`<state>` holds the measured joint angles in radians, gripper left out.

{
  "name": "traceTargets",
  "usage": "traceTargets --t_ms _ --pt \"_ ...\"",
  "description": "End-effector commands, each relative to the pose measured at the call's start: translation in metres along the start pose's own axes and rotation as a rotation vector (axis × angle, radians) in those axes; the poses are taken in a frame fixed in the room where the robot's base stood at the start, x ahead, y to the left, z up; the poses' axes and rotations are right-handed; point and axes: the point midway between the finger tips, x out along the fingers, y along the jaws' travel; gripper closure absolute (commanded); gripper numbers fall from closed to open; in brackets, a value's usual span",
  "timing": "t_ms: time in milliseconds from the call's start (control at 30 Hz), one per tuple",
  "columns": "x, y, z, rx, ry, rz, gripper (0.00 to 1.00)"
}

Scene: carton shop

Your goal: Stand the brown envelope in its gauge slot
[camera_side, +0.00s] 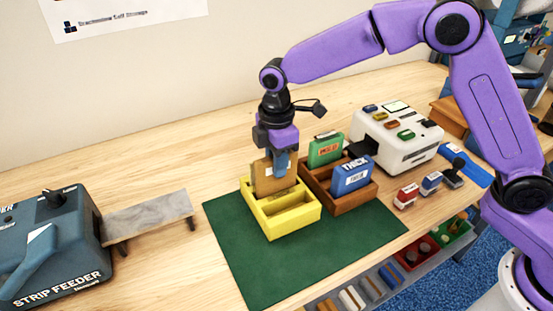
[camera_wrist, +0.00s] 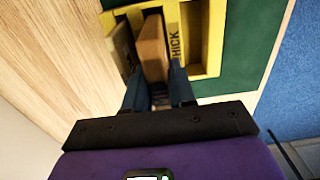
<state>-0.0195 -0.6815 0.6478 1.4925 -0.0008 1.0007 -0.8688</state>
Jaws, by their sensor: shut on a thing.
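The brown envelope (camera_side: 264,181) is upright in my gripper (camera_side: 283,172), over the back part of the yellow gauge (camera_side: 290,224). Its lower end is hidden by the gauge's wall and seems to be inside the back slot; I cannot tell how deep. In the wrist view the envelope (camera_wrist: 152,46) stands between my fingertips (camera_wrist: 155,88), beside a yellow divider of the gauge (camera_wrist: 214,38) marked THICK. The gauge's front compartments look empty in the side view.
A brown wooden rack (camera_side: 352,203) with a green box (camera_side: 325,150) and a blue box (camera_side: 351,176) stands close right of the gauge. Both are on a green mat (camera_side: 240,262). A strip feeder (camera_side: 50,245) is at left, a white machine (camera_side: 400,150) behind right.

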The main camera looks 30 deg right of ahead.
Motion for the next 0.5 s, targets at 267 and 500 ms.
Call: traceTargets --t_ms 267,500 --pt "-0.0002 0.0001 -0.0001 0.0 0.0 0.0 1.0" --pt "0.0039 -0.0001 0.0 0.0 -0.001 -0.001 1.0"
